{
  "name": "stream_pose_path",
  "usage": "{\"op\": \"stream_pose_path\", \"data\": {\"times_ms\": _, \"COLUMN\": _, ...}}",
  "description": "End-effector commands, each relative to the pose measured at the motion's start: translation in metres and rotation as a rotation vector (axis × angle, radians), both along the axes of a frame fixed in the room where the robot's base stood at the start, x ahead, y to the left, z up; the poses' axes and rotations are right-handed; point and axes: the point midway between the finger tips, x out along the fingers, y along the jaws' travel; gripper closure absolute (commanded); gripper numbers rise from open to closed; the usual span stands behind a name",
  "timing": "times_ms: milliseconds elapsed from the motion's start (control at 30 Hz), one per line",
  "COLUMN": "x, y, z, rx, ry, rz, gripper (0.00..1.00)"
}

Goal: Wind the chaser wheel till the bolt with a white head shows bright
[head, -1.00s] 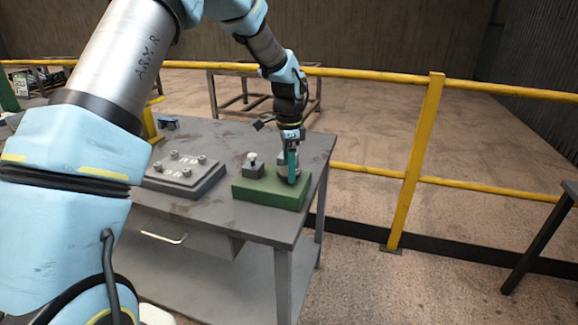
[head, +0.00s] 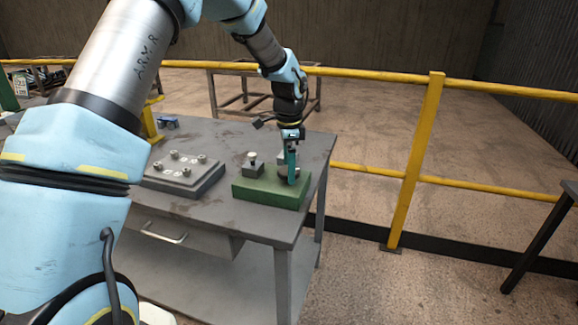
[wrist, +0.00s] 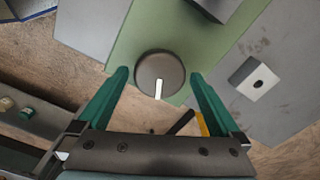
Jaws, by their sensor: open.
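The green base (head: 262,197) sits at the right front corner of the grey bench. A small grey block (head: 253,171) on it carries a short bolt with a white head (head: 253,156). In the head view I cannot tell whether that head is lit. The chaser wheel (wrist: 152,66) is a dark round disc with one white mark near its rim in the wrist view. My gripper (wrist: 158,76) is open above the green base, its two teal fingers on either side of the wheel, with gaps showing. In the head view a finger (head: 291,160) partly hides the wheel.
A grey plate (head: 205,177) with several bolts and white marks lies left of the green base. A small blue object (head: 168,123) lies at the bench's back edge. A yellow railing (head: 415,160) runs behind and to the right. A small block (wrist: 253,78) shows in the wrist view.

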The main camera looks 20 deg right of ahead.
Motion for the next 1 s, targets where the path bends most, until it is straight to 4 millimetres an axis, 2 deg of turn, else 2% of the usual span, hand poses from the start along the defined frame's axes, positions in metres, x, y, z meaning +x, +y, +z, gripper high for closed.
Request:
{"op": "stream_pose_path", "data": {"times_ms": 167, "x": 0.001, "y": 0.000, "z": 0.009, "rx": -0.002, "ry": -0.002, "rz": 0.001, "gripper": 0.00}}
{"op": "stream_pose_path", "data": {"times_ms": 633, "x": 0.001, "y": 0.000, "z": 0.092, "rx": -0.003, "ry": -0.003, "rz": 0.001, "gripper": 0.00}}
{"op": "stream_pose_path", "data": {"times_ms": 800, "x": 0.000, "y": 0.000, "z": 0.106, "rx": 0.000, "ry": 0.000, "rz": 0.000, "gripper": 0.00}}
{"op": "stream_pose_path", "data": {"times_ms": 1000, "x": 0.000, "y": 0.000, "z": 0.108, "rx": 0.000, "ry": 0.000, "rz": 0.000, "gripper": 0.00}}
